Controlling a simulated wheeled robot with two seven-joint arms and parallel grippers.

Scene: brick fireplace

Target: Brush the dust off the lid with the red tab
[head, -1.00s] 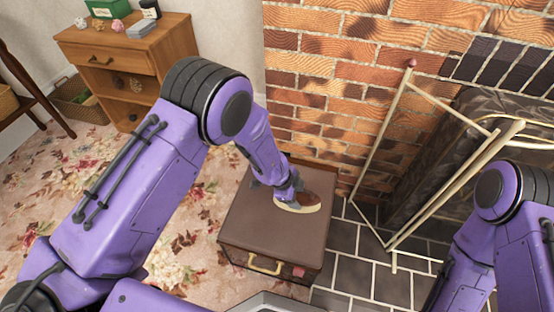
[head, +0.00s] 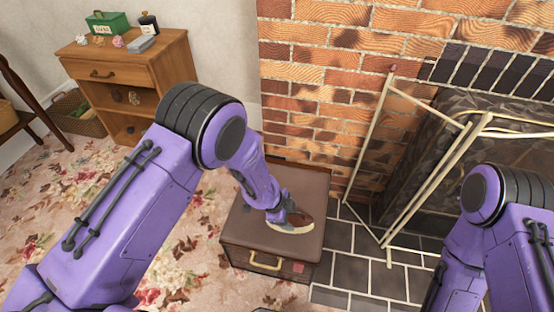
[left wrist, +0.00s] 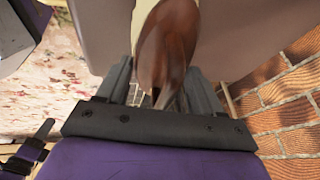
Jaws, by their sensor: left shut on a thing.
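A brown trunk with a flat lid (head: 245,228) stands on the floor by the brick wall. Its front has a pale handle (head: 265,262) and a small red tab (head: 299,267). My left gripper (head: 279,212) is shut on a brush (head: 301,221) with a brown wooden back and pale bristles. The brush is low over the lid's front right part and seems to touch it. In the left wrist view, the brush's glossy wood (left wrist: 168,45) sits between the fingers. I cannot make out dust on the lid. My right gripper is out of view.
A pale metal fire screen (head: 370,135) stands before the dark fireplace at right. Dark hearth tiles (head: 365,270) lie right of the trunk. A wooden cabinet (head: 165,62) with a green box (head: 107,23) stands at back left. Floral carpet (head: 190,250) is open left of the trunk.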

